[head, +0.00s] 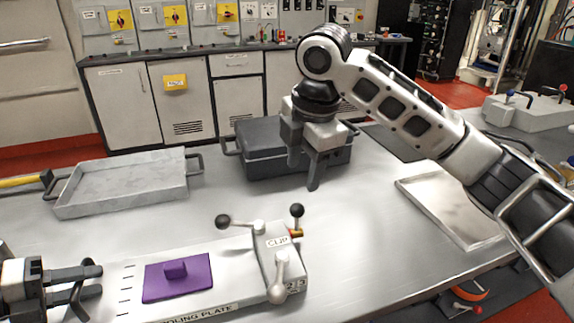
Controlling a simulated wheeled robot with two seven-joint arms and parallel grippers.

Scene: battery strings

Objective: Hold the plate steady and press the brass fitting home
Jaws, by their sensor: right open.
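The pale plate (225,292), lettered along its front edge, lies on the metal table at lower left. A purple pad with a raised block (178,278) sits on it. At its right end is a clip block (270,250) with black-knobbed levers. A small brass-coloured piece (296,233) shows beside this block, under a knob; I cannot tell how it is seated. My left gripper (88,282) is beside the plate's left end, its fingers pointing right; I cannot tell whether it touches. My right gripper (304,172) is open and empty, pointing down above the table, behind the clip block.
A grey tray (125,187) stands at the back left. A dark lidded case (262,152) is behind my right gripper. A shallow metal tray (450,207) lies at right, partly behind my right arm. The table between clip block and shallow tray is clear.

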